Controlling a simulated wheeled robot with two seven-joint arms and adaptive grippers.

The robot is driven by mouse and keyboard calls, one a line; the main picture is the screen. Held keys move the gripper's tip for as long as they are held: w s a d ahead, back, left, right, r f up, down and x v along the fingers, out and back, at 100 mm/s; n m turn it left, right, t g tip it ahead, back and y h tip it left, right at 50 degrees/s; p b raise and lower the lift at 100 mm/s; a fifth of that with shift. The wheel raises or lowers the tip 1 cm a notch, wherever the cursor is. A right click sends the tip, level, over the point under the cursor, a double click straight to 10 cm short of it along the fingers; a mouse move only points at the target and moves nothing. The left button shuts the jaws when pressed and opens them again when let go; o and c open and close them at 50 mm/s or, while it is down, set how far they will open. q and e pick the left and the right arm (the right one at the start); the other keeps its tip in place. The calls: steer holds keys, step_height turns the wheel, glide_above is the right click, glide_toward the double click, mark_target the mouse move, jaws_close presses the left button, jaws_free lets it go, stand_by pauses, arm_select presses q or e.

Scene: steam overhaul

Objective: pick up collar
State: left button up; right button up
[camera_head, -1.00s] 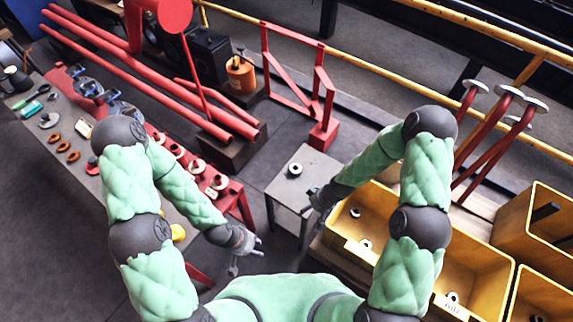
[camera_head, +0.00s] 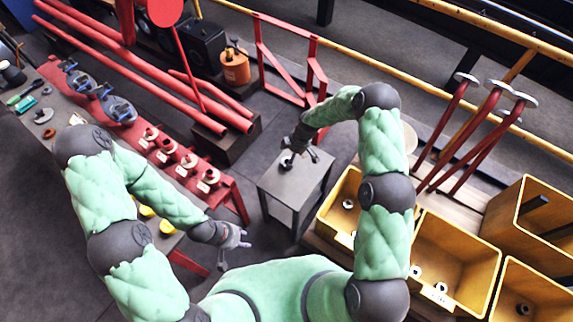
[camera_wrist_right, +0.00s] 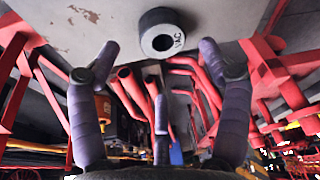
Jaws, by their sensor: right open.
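The collar (camera_head: 287,162) is a dark ring with a pale face. It sits on the small grey table (camera_head: 301,192). In the right wrist view the collar (camera_wrist_right: 162,33) shows its central hole and the letters "VAC", just beyond my fingertips. My right gripper (camera_head: 300,157) is above the table, right beside the collar and partly over it. In the wrist view its fingers (camera_wrist_right: 158,52) are spread with nothing between them. My left gripper (camera_head: 233,255) hangs low, left of the table, with its fingers apart and empty.
Yellow bins (camera_head: 455,264) with rings in some of them stand to the right of the table. A red rack (camera_head: 190,166) with several labelled collars is on the left bench. A red frame (camera_head: 288,62) stands behind the table.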

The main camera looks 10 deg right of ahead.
steer(key=shift+s+b+x, duration=0.15)
steer(key=shift+b+x, duration=0.55)
steer(key=shift+x, duration=0.65)
steer(key=shift+s+b+x, duration=0.15)
steer(key=shift+b+x, duration=0.55)
steer(key=shift+x, duration=0.7)
jaws_close()
